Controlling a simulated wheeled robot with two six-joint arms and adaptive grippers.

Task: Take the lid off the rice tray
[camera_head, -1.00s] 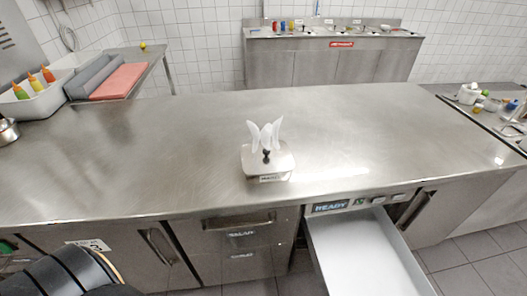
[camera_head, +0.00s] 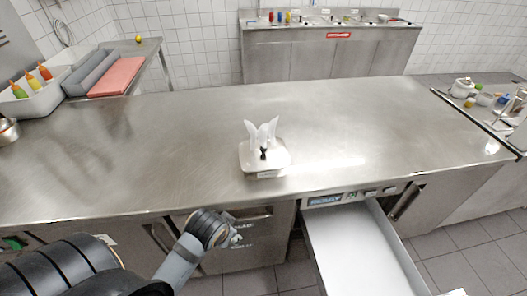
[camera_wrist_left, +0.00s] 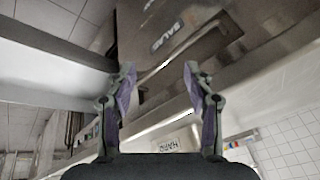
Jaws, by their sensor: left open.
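The rice tray (camera_head: 270,171) is a small pale tray on the steel counter, near its front edge. My right gripper is not visible.
The steel counter (camera_head: 150,140) is clear around the tray. A white drawer (camera_head: 362,250) stands open at the front right. Closed drawers (camera_head: 250,252) are behind my left gripper. A bin with bottles (camera_head: 35,95) and a red board (camera_head: 117,76) are at the left.

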